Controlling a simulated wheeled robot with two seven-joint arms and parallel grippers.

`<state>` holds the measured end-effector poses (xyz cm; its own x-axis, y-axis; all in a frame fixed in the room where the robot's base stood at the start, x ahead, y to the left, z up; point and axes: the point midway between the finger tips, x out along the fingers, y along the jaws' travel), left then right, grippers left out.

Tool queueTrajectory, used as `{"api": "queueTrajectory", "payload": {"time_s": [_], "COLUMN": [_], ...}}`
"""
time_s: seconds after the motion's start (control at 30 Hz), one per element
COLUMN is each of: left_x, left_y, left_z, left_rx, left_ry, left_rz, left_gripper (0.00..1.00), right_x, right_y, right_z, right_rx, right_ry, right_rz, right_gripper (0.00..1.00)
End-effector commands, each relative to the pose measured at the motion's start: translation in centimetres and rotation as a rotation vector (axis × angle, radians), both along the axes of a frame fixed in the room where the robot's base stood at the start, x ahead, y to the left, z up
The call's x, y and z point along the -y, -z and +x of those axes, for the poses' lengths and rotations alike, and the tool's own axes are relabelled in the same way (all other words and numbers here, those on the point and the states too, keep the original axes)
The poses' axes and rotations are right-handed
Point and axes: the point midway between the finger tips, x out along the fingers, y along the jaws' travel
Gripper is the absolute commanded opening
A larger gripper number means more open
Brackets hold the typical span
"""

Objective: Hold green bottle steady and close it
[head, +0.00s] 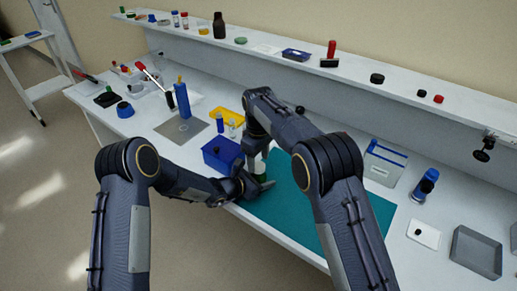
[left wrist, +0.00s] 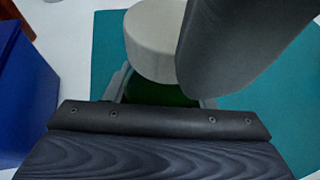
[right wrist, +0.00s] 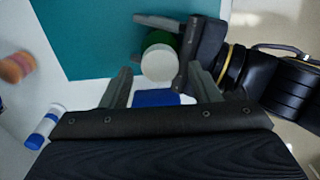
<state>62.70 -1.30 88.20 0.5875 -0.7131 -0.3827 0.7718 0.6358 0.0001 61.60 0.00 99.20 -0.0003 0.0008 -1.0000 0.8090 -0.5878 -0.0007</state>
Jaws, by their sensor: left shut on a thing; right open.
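The green bottle (head: 261,168) stands at the left end of the teal mat. My left gripper (head: 263,185) is shut on its body; the green body (left wrist: 160,94) also shows low in the left wrist view. A white round cap (left wrist: 155,40) sits on top of the bottle, and it also shows in the right wrist view (right wrist: 158,62). I cannot tell how tightly it sits. My right gripper (right wrist: 163,88) is open and empty, close above the cap with its fingers apart. In the head view my right arm hides part of the bottle.
A blue bin (head: 222,154) stands just left of the bottle, with a yellow tray (head: 228,118) and small vials behind it. The teal mat (head: 285,205) is clear to the right. A shelf (head: 270,48) with small items runs along the back.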

Motion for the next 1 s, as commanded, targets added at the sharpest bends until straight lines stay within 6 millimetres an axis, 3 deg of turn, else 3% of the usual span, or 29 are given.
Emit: {"api": "queueTrajectory", "payload": {"time_s": [0.2, 0.53, 0.87, 1.0], "left_x": [0.0, 0.0, 0.0, 0.0], "left_y": [0.0, 0.0, 0.0, 0.0], "left_z": [0.0, 0.0, 0.0, 0.0], "left_rx": [0.001, 0.001, 0.001, 0.001], "left_ry": [0.000, 0.000, 0.000, 0.000], "left_rz": [-0.001, -0.001, -0.001, -0.001], "left_gripper": [0.00, 0.00, 0.00, 0.00], "right_x": [0.0, 0.0, 0.0, 0.0], "right_y": [1.9, 2.1, 2.1, 2.1], "right_z": [0.0, 0.0, 0.0, 0.0], "right_rx": [-0.001, 0.000, 0.000, 0.001], "right_ry": [0.000, 0.000, 0.000, 0.069], "right_rz": [-0.001, 0.000, 0.000, -0.001], "right_gripper": [0.56, 0.55, 0.11, 0.10]}}
